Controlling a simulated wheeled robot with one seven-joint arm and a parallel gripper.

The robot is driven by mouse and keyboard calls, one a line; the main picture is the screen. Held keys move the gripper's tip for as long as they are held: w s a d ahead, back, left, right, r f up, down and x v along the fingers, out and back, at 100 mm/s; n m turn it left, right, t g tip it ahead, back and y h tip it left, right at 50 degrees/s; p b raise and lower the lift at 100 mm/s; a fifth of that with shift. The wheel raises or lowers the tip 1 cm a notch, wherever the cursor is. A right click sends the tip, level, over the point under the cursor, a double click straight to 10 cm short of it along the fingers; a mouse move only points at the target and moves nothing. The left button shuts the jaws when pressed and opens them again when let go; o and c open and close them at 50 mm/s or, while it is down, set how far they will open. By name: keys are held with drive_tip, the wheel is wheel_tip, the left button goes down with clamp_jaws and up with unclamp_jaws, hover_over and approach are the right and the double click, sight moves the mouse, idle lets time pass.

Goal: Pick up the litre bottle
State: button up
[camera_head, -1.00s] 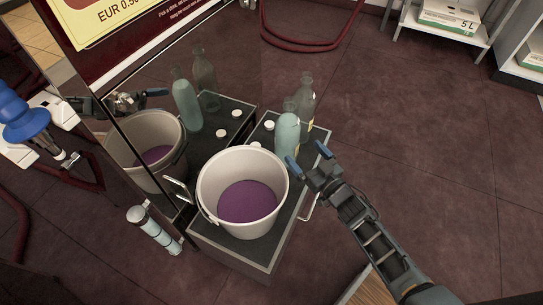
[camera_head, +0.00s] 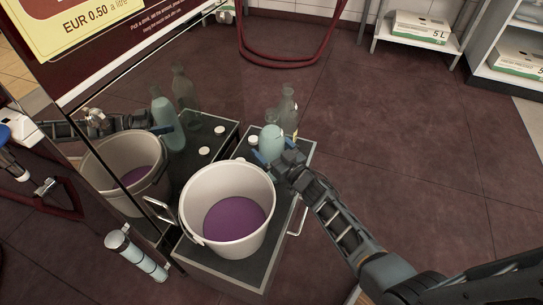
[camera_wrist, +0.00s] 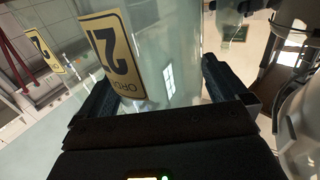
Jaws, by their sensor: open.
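Two bottles stand at the back of the dark-topped stand: a pale green one (camera_head: 270,139) in front and a clear grey one (camera_head: 289,108) behind it. I cannot tell by size which is the litre bottle. My gripper (camera_head: 275,151) is open low at the green bottle, its blue fingertips on either side of it. In the wrist view, a glass bottle (camera_wrist: 180,45) fills the space between the dark fingers, with a cream label (camera_wrist: 114,54) seen upside down. The jaws are not closed on it. The green bottle's lower part is partly hidden by my gripper.
A white bucket (camera_head: 228,188) with purple liquid stands on the stand (camera_head: 220,268), close left of my arm. White caps (camera_head: 253,140) lie near the bottles. A mirrored panel at left reflects all this. Open floor (camera_head: 400,130) lies to the right.

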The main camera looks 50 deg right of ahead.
drive_tip(key=c, duration=1.8)
drive_tip(key=shift+w+r, duration=0.1)
drive_tip(key=shift+r, duration=0.15)
